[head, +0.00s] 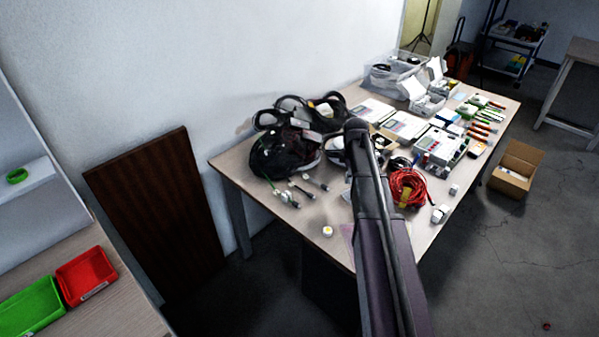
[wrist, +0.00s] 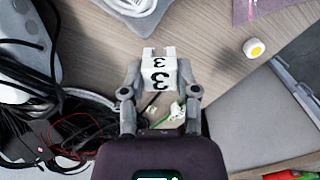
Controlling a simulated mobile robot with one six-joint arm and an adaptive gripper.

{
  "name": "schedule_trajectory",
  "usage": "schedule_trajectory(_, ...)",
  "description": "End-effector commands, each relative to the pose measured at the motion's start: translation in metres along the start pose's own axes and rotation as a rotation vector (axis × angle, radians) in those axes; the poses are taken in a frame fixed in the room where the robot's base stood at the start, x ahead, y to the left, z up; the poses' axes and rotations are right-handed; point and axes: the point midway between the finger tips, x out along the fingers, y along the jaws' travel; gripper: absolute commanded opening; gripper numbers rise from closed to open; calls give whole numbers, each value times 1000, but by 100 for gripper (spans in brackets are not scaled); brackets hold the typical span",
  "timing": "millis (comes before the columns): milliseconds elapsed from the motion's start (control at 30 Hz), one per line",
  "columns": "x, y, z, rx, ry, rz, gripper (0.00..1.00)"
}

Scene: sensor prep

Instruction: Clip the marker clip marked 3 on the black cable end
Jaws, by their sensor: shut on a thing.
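My gripper (wrist: 160,80) is shut on a white marker clip (wrist: 159,73) that bears a black 3, seen in the wrist view. The clip sits between the two fingertips, above the wooden table. Black cables (wrist: 45,128) lie bundled at the left of the wrist view. A thin dark cable and a small green and white piece (wrist: 178,112) show between my fingers, below the clip. I cannot tell which of these is the black cable end. In the head view, several dark cable ends (head: 303,195) lie near the table's left edge. My arm hides my gripper and clip there.
The table (head: 335,251) is crowded. A black bag (head: 275,155), a red cable coil (head: 407,188) and a green-white device (head: 440,147) stand on it. A small white item with a yellow dot (head: 327,231) lies near the front edge. A cardboard box (head: 516,170) is on the floor.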

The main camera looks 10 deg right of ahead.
Motion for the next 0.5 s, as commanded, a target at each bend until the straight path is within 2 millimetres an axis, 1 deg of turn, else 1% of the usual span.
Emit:
schedule_trajectory(167,4,5,-19,51,0,0,15)
schedule_trajectory(267,8,9,-38,107,1,-1,15)
schedule_trajectory(367,13,14,-61,182,1,-1,15)
schedule_trajectory(500,19,18,-98,300,1,-2,16)
